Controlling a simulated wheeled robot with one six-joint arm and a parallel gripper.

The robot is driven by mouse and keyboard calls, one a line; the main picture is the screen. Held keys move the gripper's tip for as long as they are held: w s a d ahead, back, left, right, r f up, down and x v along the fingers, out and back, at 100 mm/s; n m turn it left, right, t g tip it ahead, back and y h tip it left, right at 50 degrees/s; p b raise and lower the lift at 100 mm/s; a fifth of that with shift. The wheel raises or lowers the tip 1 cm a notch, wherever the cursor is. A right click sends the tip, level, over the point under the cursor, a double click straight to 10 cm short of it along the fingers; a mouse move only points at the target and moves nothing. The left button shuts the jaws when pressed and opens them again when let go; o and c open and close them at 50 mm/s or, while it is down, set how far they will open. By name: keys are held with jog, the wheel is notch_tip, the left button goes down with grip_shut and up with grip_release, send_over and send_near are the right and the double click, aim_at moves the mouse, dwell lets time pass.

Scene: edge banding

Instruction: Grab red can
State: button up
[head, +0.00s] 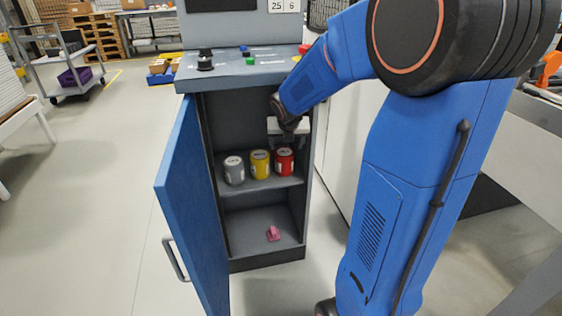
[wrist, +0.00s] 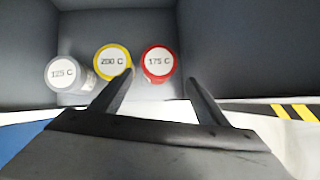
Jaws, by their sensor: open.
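The red can (head: 284,161) stands upright at the right end of a row of cans on the cabinet's upper shelf. In the wrist view the red can (wrist: 158,62) has a white lid label reading 175 C. My gripper (wrist: 158,82) is open and empty, its two fingers reaching toward the cans. The red can lies beyond the fingertips, roughly between them, with the left fingertip close to the yellow can. In the head view my gripper (head: 289,140) is above the red can at the cabinet's opening, and its fingers are hard to make out.
A yellow can (head: 260,164) labelled 200 C stands left of the red can, and a grey can (head: 234,170) labelled 125 C stands further left. The blue cabinet door (head: 190,205) is open to the left. A pink object (head: 273,233) lies on the lower shelf (head: 250,240). Cabinet walls bound the shelf.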

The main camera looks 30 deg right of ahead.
aim_at(286, 154)
jog(key=x, duration=1.1)
jog(key=shift+a+x, duration=0.2)
jog(key=shift+x, duration=2.4)
jog(key=c, duration=1.1)
